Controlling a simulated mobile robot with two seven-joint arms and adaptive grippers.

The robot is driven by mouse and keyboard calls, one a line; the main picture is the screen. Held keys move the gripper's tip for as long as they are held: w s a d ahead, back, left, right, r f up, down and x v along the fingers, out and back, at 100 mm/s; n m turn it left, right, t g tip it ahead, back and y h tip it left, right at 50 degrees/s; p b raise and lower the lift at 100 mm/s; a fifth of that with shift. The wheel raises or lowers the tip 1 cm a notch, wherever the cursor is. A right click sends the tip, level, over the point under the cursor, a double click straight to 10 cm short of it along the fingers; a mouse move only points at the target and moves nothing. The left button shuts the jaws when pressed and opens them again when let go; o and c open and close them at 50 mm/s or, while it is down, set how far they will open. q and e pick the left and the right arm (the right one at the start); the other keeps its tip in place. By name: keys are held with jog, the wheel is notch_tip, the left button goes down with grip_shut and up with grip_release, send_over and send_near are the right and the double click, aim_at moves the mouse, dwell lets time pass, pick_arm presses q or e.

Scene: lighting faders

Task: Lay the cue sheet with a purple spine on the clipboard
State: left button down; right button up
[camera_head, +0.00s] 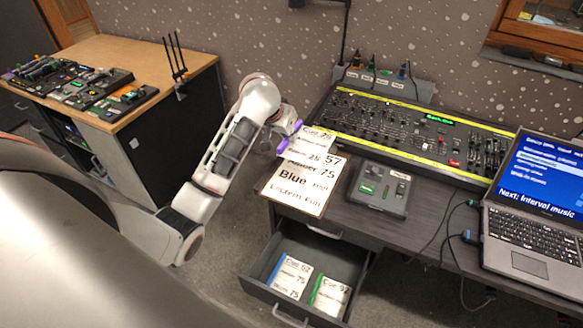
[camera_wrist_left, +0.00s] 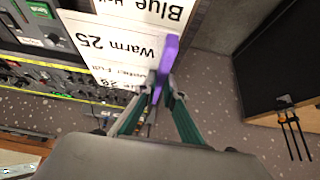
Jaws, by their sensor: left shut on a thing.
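The cue sheet with a purple spine (camera_head: 312,141) is white with black print. Its purple spine (camera_wrist_left: 167,62) stands between the fingers in the left wrist view. My left gripper (camera_head: 288,138) is shut on the spine at the sheet's left edge. The sheet overlaps the upper part of the clipboard (camera_head: 296,206), whose white page reads "Blue". I cannot tell whether the sheet touches the clipboard or hangs just above it. The fingertips are partly hidden in the head view. My right gripper is not in view.
An open drawer (camera_head: 258,290) below holds a blue-spined sheet (camera_head: 290,277) and a green-spined sheet (camera_head: 330,296). A small control box (camera_head: 380,189) stands right of the clipboard. A fader console (camera_head: 400,125) lies behind, and a laptop (camera_head: 535,215) stands at right.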

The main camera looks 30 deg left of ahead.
pick_arm(q)
notch_tip(320, 180, down, 14)
jog(key=shift+r, duration=0.2)
jog(key=shift+f, duration=0.15)
jog(key=c, duration=2.1)
grip_release()
jog(key=shift+c, duration=0.2)
jog(key=v, duration=1.2)
jog(key=shift+d, duration=0.1)
